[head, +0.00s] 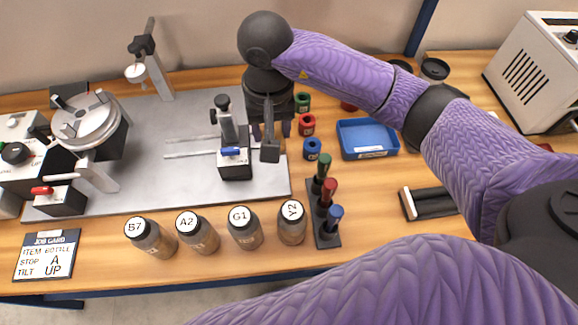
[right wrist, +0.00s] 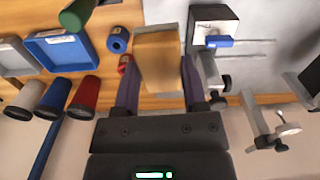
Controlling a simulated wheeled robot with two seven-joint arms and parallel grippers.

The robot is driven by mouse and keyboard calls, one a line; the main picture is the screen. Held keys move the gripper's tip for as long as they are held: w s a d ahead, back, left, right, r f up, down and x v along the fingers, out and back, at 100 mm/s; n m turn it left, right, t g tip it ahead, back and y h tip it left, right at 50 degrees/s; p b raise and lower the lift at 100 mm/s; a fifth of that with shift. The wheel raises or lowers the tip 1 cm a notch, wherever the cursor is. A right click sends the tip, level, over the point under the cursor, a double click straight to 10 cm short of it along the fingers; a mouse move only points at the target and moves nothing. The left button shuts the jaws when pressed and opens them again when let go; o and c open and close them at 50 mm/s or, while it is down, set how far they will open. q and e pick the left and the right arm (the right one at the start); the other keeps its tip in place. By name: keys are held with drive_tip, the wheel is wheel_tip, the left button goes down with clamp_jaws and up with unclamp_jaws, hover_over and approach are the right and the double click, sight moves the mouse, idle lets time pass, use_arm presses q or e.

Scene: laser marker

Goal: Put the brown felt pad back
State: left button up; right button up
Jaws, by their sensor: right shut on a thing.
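My right gripper (head: 271,130) hangs over the right end of the grey metal plate (head: 130,195), just right of the black block with a blue lever (head: 235,163). In the right wrist view the gripper (right wrist: 160,85) has its two purple fingers on either side of a brown, block-like pad (right wrist: 160,62) with a pale edge, and is shut on it. In the head view the pad is mostly hidden behind the gripper; whether it touches anything below cannot be told. My left gripper is not in view.
Green, red and blue rings (head: 312,149) and a blue tray (head: 368,139) lie right of the plate. A rack with colored-handled tools (head: 327,222) and several labelled bottles (head: 240,232) stand in front. A black holder (head: 428,203) lies to the right. A clamp post (head: 228,125) stands close left of the gripper.

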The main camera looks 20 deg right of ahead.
sight(273, 180)
drive_tip(key=shift+m, duration=0.3)
drive_tip(key=f+b, duration=0.1)
drive_tip(key=f, duration=0.3)
drive_tip(key=f+b, duration=0.1)
drive_tip(key=f, duration=0.4)
drive_tip(key=f+b, duration=0.1)
drive_tip(key=f, duration=0.4)
drive_tip(key=shift+a+f+b, duration=0.1)
drive_tip(key=shift+a+b, duration=0.25)
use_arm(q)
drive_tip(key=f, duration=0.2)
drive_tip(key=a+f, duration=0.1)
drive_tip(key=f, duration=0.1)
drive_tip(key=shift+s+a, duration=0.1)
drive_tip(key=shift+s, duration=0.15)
use_arm(e)
drive_tip(key=shift+w, duration=0.1)
drive_tip(key=shift+f, duration=0.1)
drive_tip(key=o, duration=0.8)
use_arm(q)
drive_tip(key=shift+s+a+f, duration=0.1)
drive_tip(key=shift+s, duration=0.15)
use_arm(e)
drive_tip(key=shift+o, duration=0.2)
